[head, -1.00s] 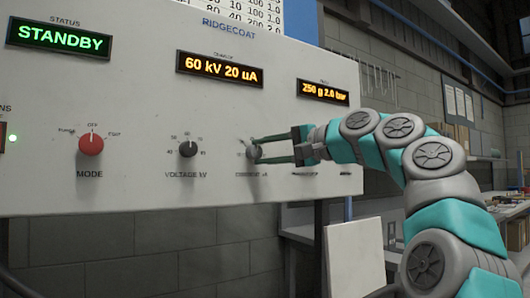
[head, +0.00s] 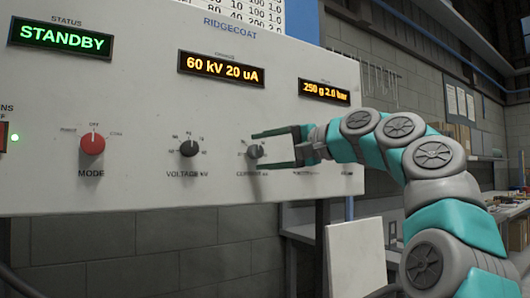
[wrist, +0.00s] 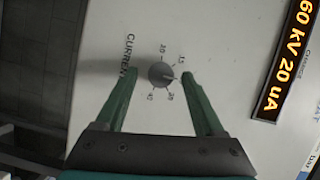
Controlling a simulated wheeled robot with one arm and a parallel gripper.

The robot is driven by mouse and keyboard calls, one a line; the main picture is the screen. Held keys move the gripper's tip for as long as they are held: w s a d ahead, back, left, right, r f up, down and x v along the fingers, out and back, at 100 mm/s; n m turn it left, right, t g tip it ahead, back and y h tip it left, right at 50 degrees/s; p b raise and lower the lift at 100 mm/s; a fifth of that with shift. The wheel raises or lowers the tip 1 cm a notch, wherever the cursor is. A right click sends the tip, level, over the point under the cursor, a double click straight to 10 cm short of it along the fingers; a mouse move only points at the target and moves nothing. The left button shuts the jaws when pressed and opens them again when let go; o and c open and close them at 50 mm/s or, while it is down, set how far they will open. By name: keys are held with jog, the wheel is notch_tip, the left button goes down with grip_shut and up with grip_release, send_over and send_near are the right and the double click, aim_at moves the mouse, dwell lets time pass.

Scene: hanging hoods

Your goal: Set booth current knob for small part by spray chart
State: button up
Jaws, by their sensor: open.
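The current knob (head: 255,151) is a small dark grey dial on the white panel (head: 130,175). It also shows in the wrist view (wrist: 160,74), its light pointer mark toward the right of that picture; the scale numbers around it are small and hard to read. My gripper (head: 257,153) is open, with one green finger above the knob and one below, both apart from it. The charge display (head: 220,69) reads 60 kV 20 uA. The spray chart (head: 250,12) is cut off at the top; only a few numbers show.
The voltage knob (head: 188,148) and red mode knob (head: 92,144) sit left of the current knob. The status display (head: 61,38) reads STANDBY; the right display (head: 325,91) reads 250 g 2.0 bar. A cluttered bench (head: 510,208) stands at right.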

jog(key=shift+d, duration=0.1)
jog(key=v, duration=0.7)
jog(key=shift+s+d, duration=0.2)
jog(key=shift+d, duration=0.05)
